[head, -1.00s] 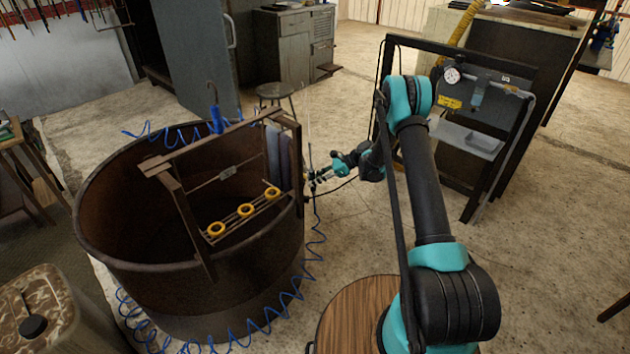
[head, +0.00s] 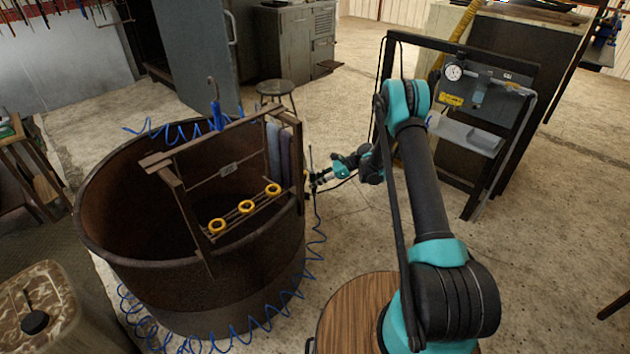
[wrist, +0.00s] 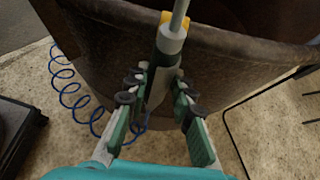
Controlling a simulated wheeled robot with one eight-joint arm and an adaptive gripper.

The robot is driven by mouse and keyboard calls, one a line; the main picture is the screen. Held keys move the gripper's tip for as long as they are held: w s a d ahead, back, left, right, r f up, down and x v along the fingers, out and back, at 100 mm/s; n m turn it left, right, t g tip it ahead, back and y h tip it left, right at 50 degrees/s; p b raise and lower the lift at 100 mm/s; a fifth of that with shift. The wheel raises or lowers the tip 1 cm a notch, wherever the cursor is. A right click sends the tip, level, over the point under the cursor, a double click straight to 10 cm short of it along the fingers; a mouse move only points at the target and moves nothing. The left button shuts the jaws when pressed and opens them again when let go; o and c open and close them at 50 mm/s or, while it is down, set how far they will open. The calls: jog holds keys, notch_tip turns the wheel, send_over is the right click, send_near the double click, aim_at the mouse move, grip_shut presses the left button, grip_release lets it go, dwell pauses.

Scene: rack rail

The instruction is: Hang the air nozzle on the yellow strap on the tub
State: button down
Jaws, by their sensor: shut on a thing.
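The air nozzle (wrist: 168,45) is grey with a thin tube pointing up, and it is held between the fingers of my gripper (wrist: 160,88). In the head view my gripper (head: 316,180) is small, beside the right outer wall of the brown tub (head: 240,290). The tub also fills the top of the wrist view (wrist: 240,50). A small patch of the yellow strap (wrist: 166,17) shows behind the nozzle near the tub's rim, mostly hidden. I cannot tell whether nozzle and strap touch. The blue coiled hose (wrist: 68,90) hangs at the left, below the nozzle.
A brown frame (head: 212,143) with yellow rings (head: 247,207) and grey cloths (head: 281,150) stands across the tub. A blue item (head: 217,118) hangs on it. A dark panel stand with a gauge (head: 454,72) is at the right. A stool (head: 275,88) stands behind. Floor between is clear.

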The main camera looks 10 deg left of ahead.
jog(key=shift+f, duration=0.25)
jog(key=shift+f, duration=0.5)
dwell(0.3)
jog(key=c, duration=1.2)
grip_release()
